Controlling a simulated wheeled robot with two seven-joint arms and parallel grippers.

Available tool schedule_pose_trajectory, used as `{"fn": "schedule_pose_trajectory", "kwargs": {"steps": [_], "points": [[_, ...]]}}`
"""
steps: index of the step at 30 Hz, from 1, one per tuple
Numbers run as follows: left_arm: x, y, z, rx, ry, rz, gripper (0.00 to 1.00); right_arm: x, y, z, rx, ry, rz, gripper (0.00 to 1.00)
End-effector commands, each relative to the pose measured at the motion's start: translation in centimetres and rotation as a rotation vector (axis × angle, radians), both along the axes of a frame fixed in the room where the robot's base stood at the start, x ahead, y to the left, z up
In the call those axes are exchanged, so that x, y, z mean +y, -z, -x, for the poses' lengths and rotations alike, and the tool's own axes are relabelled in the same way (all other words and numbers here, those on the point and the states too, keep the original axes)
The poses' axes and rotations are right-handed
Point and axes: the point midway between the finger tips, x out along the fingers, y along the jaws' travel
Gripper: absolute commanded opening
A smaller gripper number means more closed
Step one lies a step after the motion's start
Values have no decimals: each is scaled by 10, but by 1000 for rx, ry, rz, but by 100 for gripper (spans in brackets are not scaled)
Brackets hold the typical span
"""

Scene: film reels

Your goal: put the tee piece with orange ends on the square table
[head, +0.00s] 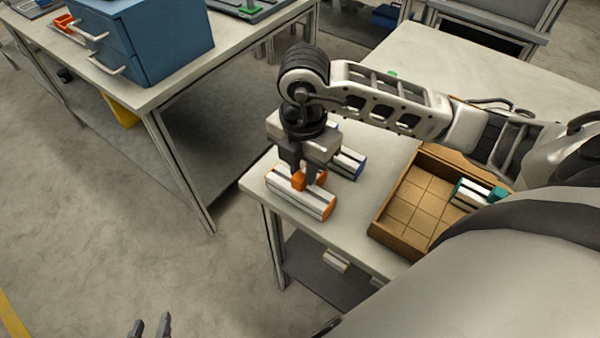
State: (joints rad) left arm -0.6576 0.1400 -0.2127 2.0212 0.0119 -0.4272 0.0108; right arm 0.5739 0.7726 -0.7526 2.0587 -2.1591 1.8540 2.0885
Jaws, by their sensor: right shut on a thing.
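The tee piece with orange ends (298,200) is at the near left corner of a pale table (335,235). It has a grey-white striped body and an orange stub pointing up. My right gripper (304,180) points down over it and is shut on the orange stub. I cannot tell whether the piece touches the tabletop. My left gripper (150,327) shows only its fingertips at the bottom edge, apart and empty, over the floor.
A similar piece with blue ends (349,163) lies just behind, partly hidden by my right gripper. A brown wooden tray (383,228) to the right holds a teal-ended piece (470,194). Another table (160,92) with a blue drawer cabinet (165,38) stands at upper left, across a floor gap.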

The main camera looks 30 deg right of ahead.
Motion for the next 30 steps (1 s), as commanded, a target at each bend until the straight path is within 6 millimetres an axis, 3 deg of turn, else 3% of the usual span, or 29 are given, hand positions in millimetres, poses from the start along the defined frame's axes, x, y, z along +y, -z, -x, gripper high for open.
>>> {"fn": "schedule_pose_trajectory", "kwargs": {"steps": [12,13,15,23,30], "points": [[-1,2,2,-1,7,1,36,-1,8,0,-2,2,0,0],[-1,0,2,-1,8,0,36,-1,7,0,-1,2,1,30],[-1,0,2,-1,8,0,36,-1,7,0,-1,2,1,43],[-1,-1,1,-4,8,0,36,-1,6,0,-1,2,1,43],[-1,-3,-2,-15,8,0,36,0,-21,-1,-6,1,0,43]]}}
